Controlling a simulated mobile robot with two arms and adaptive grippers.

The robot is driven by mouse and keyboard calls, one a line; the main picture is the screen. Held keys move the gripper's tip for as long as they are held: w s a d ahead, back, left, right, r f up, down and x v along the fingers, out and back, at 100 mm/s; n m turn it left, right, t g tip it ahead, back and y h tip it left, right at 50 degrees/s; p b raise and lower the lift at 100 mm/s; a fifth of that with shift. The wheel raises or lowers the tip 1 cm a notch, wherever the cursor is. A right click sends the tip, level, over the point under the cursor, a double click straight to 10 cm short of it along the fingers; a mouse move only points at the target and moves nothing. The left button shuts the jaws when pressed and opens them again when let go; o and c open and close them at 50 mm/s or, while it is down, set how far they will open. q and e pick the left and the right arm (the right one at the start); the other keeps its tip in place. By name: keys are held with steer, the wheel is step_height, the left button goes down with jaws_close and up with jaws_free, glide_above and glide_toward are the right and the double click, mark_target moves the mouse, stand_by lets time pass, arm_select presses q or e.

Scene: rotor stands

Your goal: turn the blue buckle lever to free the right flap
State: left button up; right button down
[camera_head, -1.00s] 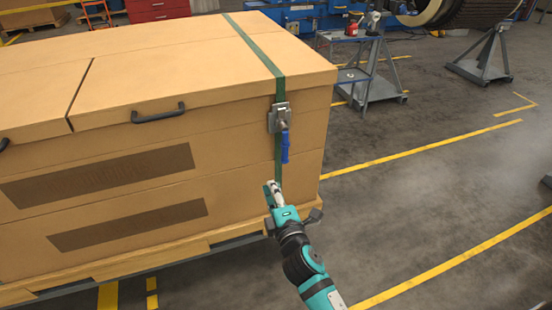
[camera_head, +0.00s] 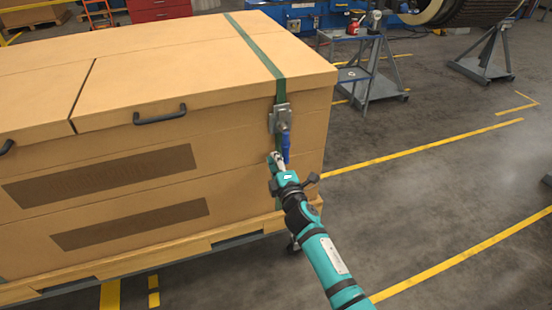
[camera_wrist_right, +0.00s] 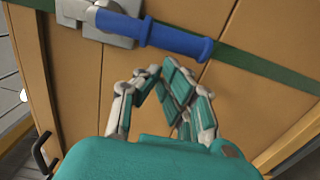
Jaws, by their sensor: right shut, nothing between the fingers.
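The blue buckle lever (camera_head: 285,144) hangs down from a grey metal buckle (camera_head: 280,118) on the green strap (camera_head: 280,90) at the front of the large wooden crate. The right flap (camera_head: 185,85) is the lid part with a black handle, and the strap runs over its right end. My right gripper (camera_head: 276,157) is shut and empty just below the lever's lower end. In the right wrist view the blue lever (camera_wrist_right: 180,40) lies across the top, past the closed fingertips (camera_wrist_right: 165,72), with a small apparent gap. My left gripper is not in view.
The crate (camera_head: 240,185) stands on a low pallet. A black handle (camera_head: 160,115) juts from its front. Grey stands (camera_head: 372,85) and a small trolley are behind to the right. The floor (camera_head: 430,190) to the right is open, with yellow lines.

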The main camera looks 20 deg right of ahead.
mark_target(287, 156)
steer(key=shift+d+f+n, duration=0.2)
steer(key=shift+d+n, duration=0.2)
steer(key=shift+n, duration=0.3)
stand_by(0.3)
steer(key=d+n, duration=0.1)
steer(key=d+n+b, duration=0.1)
steer(key=n, duration=0.1)
steer(key=d+n, duration=0.1)
steer(key=shift+w+d+f+b, duration=0.15)
steer(key=shift+f+b, duration=0.15)
steer(key=shift+b, duration=0.05)
steer(key=d+r+n+y+p, duration=0.1)
steer(key=d+r+n+p, duration=0.1)
steer(key=d+r+n, duration=0.2)
steer(key=shift+d+r+n+t, duration=0.25)
steer(key=shift+d+n, duration=1.3)
steer(key=shift+n, duration=2.75)
steer(key=shift+w+f, duration=0.1)
